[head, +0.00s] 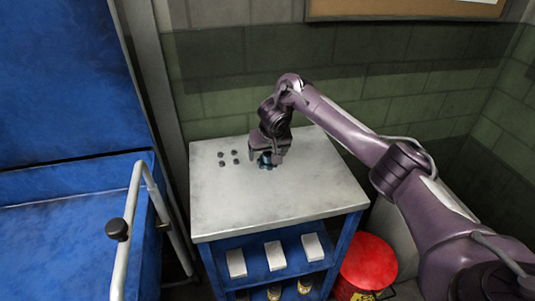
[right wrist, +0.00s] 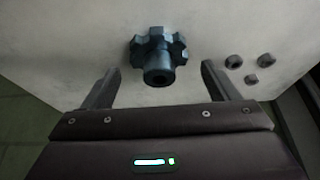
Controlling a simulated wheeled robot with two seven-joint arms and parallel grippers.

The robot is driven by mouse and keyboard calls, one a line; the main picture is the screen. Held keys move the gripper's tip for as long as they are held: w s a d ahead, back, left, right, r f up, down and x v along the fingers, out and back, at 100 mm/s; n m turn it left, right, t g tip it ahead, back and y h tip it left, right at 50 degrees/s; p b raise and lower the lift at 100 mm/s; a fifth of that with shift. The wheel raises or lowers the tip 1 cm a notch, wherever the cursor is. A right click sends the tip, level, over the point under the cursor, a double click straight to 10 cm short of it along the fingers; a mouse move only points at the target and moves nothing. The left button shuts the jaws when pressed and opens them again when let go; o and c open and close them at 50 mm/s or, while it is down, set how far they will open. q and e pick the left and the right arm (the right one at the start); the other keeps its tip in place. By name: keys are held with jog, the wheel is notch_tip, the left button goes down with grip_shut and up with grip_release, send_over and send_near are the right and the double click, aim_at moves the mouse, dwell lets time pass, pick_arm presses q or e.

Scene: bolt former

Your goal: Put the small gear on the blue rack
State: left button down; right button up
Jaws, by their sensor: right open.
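The small gear (right wrist: 158,55) is dark blue-grey, with blunt teeth and a round hub facing the camera. It sits on the light metal top of the workbench (head: 240,205). In the head view it is a small bluish patch (head: 264,162), mostly hidden under my right gripper (head: 270,158). In the right wrist view the fingers of this gripper (right wrist: 160,80) are spread, with the gear just beyond and between their tips, not gripped. A large blue rack (head: 70,175) with a pale metal handle stands at the left. My left gripper is not in view.
Several small dark round pieces (head: 228,157) lie left of the gear. The bench's blue lower shelves hold white boxes (head: 275,255) and small jars. A red-lidded bin (head: 368,262) stands at the right. The front of the benchtop is clear. A wall rises behind.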

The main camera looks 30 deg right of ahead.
jog(key=p+v, duration=0.7)
jog(key=v, duration=0.4)
jog(key=shift+a+f, duration=0.1)
jog(key=shift+a, duration=0.1)
